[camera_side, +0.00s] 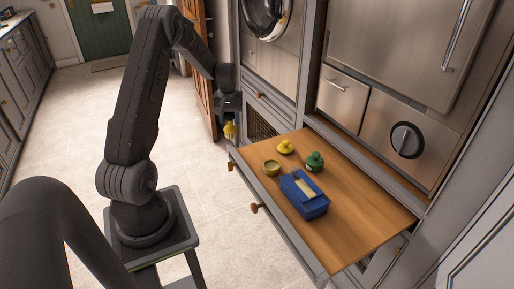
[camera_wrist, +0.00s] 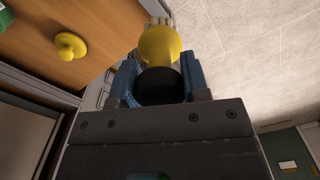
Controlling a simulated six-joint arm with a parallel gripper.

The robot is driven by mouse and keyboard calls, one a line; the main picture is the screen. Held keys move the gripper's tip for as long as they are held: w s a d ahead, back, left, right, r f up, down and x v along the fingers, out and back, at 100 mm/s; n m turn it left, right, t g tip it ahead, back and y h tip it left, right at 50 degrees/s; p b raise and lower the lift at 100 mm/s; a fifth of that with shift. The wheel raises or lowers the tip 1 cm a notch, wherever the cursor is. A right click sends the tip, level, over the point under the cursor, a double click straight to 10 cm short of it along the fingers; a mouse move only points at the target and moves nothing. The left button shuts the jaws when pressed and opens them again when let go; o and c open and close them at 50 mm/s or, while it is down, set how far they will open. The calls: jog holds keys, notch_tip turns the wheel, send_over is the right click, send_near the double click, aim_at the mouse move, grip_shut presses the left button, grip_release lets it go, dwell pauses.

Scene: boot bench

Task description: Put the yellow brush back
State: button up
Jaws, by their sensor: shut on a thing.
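My gripper (camera_side: 229,116) is shut on the yellow brush (camera_side: 229,131), in the air just beyond the left end of the wooden bench top. In the wrist view, the blue fingers of the gripper (camera_wrist: 160,82) close around a dark part below the brush's round yellow body (camera_wrist: 160,44). Pale bristles show at its far end. A yellow piece with a knob on a round base (camera_side: 286,147) stands on the bench top (camera_side: 368,208); it also shows in the wrist view (camera_wrist: 68,46). A similar green piece (camera_side: 315,161) stands near it.
A small olive tin (camera_side: 271,168) and a blue box (camera_side: 304,196) with a pale item in it are on the bench top. A brass-coloured fitting (camera_side: 230,167) and a brown knob (camera_side: 255,208) are at the front. The right part of the bench top is clear. Cabinets stand behind.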

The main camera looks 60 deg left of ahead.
jog(key=shift+w+d+f, duration=0.7)
jog(key=shift+w+f, duration=0.8)
jog(key=shift+f, duration=0.1)
jog(key=shift+w+d+f, duration=0.65)
jog(key=shift+w+f, duration=0.8)
jog(key=shift+f, duration=0.2)
jog(key=shift+w+d+f, duration=0.7)
jog(key=shift+w+f, duration=0.8)
jog(key=shift+f, duration=0.1)
jog(key=shift+f, duration=0.1)
jog(key=o, duration=0.9)
jog(key=shift+o, duration=0.2)
